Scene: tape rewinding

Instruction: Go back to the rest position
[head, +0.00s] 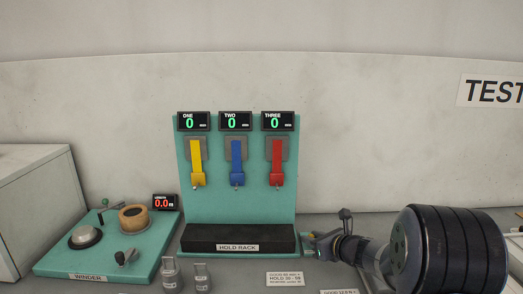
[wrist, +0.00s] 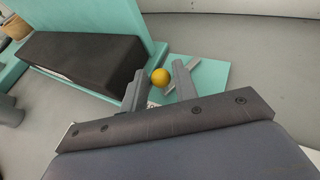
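My gripper (head: 314,247) is low at the right end of the hold rack (head: 240,215), with my dark arm reaching in from the right. In the wrist view my gripper (wrist: 160,80) has its two grey fingers apart. A yellow ball (wrist: 160,77) shows between the fingertips, above a teal plate (wrist: 208,78). I cannot tell whether it lies between the fingers or beyond them. The rack carries a yellow strap (head: 196,160), a blue strap (head: 237,160) and a red strap (head: 277,160) under displays reading 0.
The winder (head: 95,250) stands at left on a teal base, with a tan reel (head: 134,217) and a display (head: 164,202) reading 0.0. Two small weights (head: 170,272) and a label card (head: 285,279) are in front. A pale box (head: 35,205) stands far left.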

